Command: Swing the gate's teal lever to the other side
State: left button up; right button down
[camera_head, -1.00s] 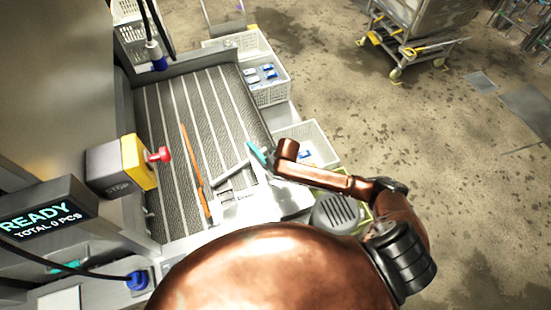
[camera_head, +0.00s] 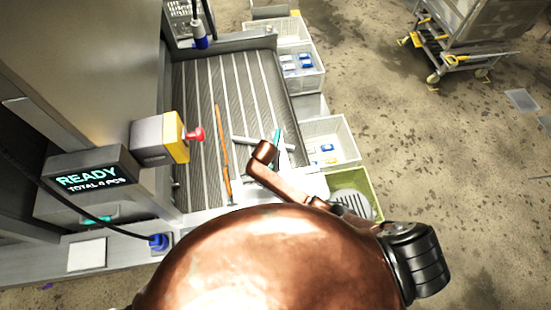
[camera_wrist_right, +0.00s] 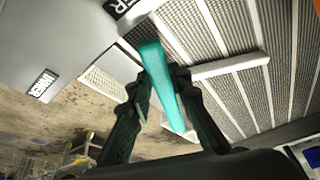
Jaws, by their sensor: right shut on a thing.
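The teal lever (camera_head: 277,136) stands at the near right part of the ribbed belt, beside a pale gate bar (camera_head: 247,141) that lies across the belt. In the right wrist view the lever (camera_wrist_right: 162,80) runs up between the dark fingers of my right gripper (camera_wrist_right: 157,88), which is shut on it. The gate bar (camera_wrist_right: 232,67) shows to the right of the lever there. In the head view my copper arm hides my right gripper and the lever's lower end. My left gripper is out of view.
An orange bar (camera_head: 224,155) lies along the belt (camera_head: 196,100). White crates (camera_head: 302,72) with blue-and-white packs and a green crate (camera_head: 360,183) line the right side.

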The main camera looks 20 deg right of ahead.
jog(key=shift+w+a, duration=0.1)
jog(key=shift+a, duration=0.1)
dwell(0.3)
jog(key=c, duration=1.8)
grip_release()
jog(key=shift+o, duration=0.2)
jog(key=shift+r, duration=0.1)
jog(key=v, duration=1.1)
jog(key=shift+r, duration=0.35)
jog(key=shift+a, duration=0.1)
